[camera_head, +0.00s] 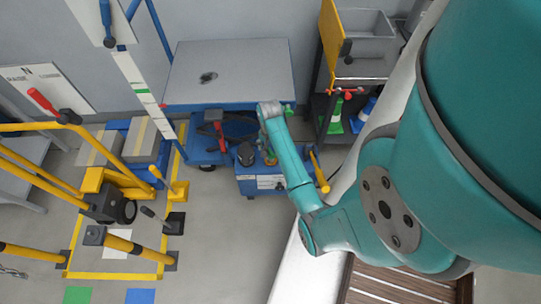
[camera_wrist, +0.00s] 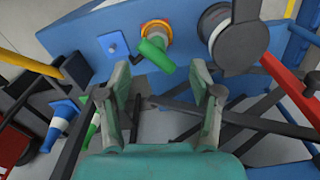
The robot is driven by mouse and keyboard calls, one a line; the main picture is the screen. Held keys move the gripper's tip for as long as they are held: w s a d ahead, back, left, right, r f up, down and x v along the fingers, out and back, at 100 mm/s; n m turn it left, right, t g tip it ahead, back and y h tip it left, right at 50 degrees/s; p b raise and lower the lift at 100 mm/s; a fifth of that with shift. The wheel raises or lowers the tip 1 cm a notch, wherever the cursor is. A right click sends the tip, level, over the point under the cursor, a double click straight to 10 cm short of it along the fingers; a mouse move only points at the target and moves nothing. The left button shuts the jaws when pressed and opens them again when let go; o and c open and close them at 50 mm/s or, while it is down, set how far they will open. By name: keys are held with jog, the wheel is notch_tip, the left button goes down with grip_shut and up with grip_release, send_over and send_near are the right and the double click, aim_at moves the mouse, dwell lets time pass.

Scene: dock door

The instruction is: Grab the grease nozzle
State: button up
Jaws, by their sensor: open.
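The green nozzle (camera_wrist: 157,52), which I take to be the grease nozzle, sticks out of an orange ring on a blue panel (camera_wrist: 88,48) in the wrist view. In the head view a small green and orange thing (camera_head: 270,159) on the blue cart, beside my arm, looks like the same piece. My gripper (camera_wrist: 162,78) is open and empty in the wrist view. Its fingertips are apart, one on each side below the nozzle, and the nozzle's lower end points toward the gap. I cannot tell the remaining distance in depth. In the head view the fingers are not clearly seen.
Close right of the nozzle is a black round part (camera_wrist: 240,46), with a red bar (camera_wrist: 288,86) beyond. In the head view a grey-topped table (camera_head: 230,70) stands behind; yellow rails (camera_head: 60,170) fill the left.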

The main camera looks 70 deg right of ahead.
aim_at(271, 157)
jog(key=shift+s+d+r, duration=0.1)
jog(key=shift+d+r, duration=0.05)
jog(key=shift+d, duration=0.2)
jog(key=shift+d+f, duration=0.1)
jog(key=shift+f, duration=0.15)
notch_tip(271, 157, down, 10)
jog(key=shift+f, duration=0.1)
grip_shut()
